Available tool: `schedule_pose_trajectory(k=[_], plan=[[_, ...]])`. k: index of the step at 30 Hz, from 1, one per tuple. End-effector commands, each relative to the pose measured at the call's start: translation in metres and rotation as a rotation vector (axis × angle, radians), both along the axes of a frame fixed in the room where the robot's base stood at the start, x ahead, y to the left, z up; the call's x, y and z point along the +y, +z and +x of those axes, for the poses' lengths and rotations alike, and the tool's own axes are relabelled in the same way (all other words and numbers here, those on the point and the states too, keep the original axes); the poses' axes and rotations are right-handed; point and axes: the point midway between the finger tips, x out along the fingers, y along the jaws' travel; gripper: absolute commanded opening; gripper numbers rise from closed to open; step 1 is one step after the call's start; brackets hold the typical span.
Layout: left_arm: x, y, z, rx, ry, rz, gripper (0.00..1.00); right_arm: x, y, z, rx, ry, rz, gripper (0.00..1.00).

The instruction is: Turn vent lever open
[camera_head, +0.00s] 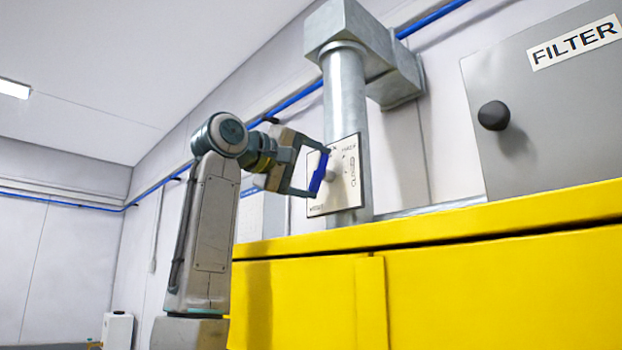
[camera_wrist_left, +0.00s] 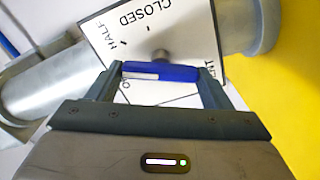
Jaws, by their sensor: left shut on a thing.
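The vent lever is a blue handle (camera_head: 319,173) on a pale plate (camera_head: 350,190) fixed to a vertical metal duct. The plate reads CLOSED and HALF, with other lettering partly hidden. My left gripper (camera_head: 313,172) reaches the handle from the left and is shut on it. In the left wrist view the blue handle (camera_wrist_left: 175,73) lies crosswise between the two fingers, in front of a grey pivot knob (camera_wrist_left: 161,55). The handle and fingers cover part of the plate's lower markings (camera_wrist_left: 190,25), so I cannot tell exactly which mark the lever points at. My right gripper is out of view.
A yellow cabinet (camera_head: 480,285) fills the lower right, below the plate. A grey FILTER panel (camera_head: 560,120) with a black knob (camera_head: 493,115) stands at the right. The metal duct (camera_head: 345,95) rises behind the plate. A blue pipe (camera_head: 295,103) runs along the wall.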

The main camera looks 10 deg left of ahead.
Motion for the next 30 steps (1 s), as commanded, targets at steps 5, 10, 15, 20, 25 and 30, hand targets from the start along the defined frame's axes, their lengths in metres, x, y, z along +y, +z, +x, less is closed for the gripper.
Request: schedule_pose_trajectory(k=[5, 10, 15, 20, 25, 30], plan=[[0.000, -0.002, 0.000, 0.085, 0.000, -0.132, 0.50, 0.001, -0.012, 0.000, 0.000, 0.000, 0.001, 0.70], [0.000, -0.002, 0.000, 0.155, 0.000, -0.237, 0.50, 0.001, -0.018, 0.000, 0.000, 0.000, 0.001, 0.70], [0.001, -0.002, 0.000, 0.207, 0.000, -0.315, 0.50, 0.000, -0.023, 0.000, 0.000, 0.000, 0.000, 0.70], [0.000, -0.002, 0.000, 0.238, 0.000, -0.362, 0.50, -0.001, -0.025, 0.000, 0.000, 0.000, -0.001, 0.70], [0.000, -0.002, 0.000, 0.255, 0.000, -0.385, 0.50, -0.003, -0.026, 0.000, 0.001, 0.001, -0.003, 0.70], [0.000, -0.001, 0.000, 0.260, 0.000, -0.393, 0.50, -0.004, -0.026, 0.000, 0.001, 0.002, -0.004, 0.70]])
